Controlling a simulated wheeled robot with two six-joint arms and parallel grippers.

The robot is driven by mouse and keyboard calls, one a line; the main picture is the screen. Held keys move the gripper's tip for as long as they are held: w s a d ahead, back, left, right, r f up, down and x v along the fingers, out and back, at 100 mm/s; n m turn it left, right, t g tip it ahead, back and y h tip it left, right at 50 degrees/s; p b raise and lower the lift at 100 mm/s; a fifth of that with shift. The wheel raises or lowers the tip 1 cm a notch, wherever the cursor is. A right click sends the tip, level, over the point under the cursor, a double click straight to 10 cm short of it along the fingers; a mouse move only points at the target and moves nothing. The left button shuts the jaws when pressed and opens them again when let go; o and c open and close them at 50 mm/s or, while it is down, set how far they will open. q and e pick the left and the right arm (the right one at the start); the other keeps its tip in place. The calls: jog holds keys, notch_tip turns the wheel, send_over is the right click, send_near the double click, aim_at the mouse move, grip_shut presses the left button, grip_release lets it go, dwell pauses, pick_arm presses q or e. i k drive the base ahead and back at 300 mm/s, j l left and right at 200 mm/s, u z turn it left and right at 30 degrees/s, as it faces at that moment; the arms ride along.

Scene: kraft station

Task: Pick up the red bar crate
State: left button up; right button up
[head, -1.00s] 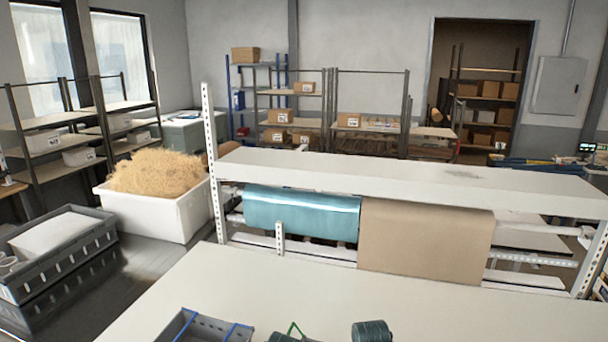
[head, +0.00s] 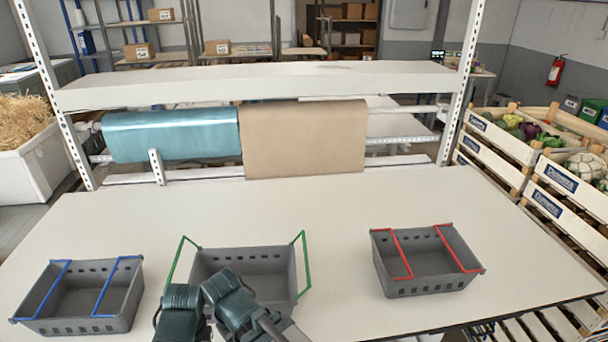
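The red bar crate (head: 428,285) is a grey open crate with two red bars across its top, on the right part of the white table, and it looks empty. A matching crate with blue bars (head: 77,322) sits at the left. A crate with green bars (head: 250,257) stands in the middle, its bars swung out to the sides. Dark green and black parts of my arms show at the bottom centre, in front of the green bar crate and partly hiding it. They are apart from the red bar crate. No gripper fingertips can be made out.
The white table (head: 330,210) is clear between the crates and behind them. A shelf frame (head: 270,82) with a teal roll (head: 170,136) and a brown paper roll (head: 303,138) stands at the back. Wooden vegetable crates (head: 560,190) stand beyond the right edge.

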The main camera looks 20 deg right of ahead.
aim_at(434, 271)
jog(key=z, duration=1.75)
